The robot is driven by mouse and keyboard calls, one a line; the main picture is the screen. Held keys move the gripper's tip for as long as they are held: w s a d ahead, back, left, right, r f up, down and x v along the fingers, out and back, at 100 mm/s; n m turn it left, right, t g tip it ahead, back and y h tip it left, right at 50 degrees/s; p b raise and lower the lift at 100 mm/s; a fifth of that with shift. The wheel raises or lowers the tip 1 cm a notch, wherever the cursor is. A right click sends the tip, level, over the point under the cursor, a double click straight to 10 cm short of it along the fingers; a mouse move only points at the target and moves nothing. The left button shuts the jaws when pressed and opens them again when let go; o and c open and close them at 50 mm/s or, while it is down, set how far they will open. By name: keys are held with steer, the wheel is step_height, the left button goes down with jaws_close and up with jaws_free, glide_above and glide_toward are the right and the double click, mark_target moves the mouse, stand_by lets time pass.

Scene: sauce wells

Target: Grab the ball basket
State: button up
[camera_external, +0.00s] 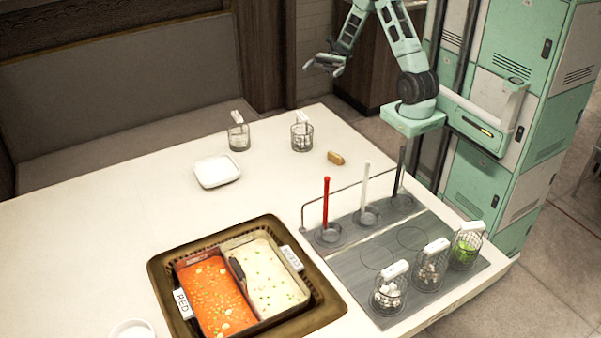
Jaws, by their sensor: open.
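Three wire baskets with white handles stand in a row on the grey mat at the table's right. The nearest basket (389,297) holds white round pieces that look like balls. The middle basket (430,270) holds small pale and brownish pieces. The far basket (466,247) holds green pieces. My gripper (322,62) is open and empty, raised beyond the table's far edge, well away from all three baskets. No basket is hidden by the arm.
A grey mat (410,238) has empty ring marks and a rail with red, white and black upright sticks. A divided pot (160,262) holds red and white soup. Two empty baskets (302,137) (238,137), a white plate (217,171) and a brown piece (335,158) lie farther back.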

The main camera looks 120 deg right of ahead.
glide_toward(296, 136)
steer(key=p+x, duration=0.1)
steer(key=x, duration=0.4)
steer(key=shift+w+a+f, duration=0.1)
steer(key=shift+w+a, duration=0.2)
steer(key=shift+c, duration=0.3)
steer(key=c, duration=1.2)
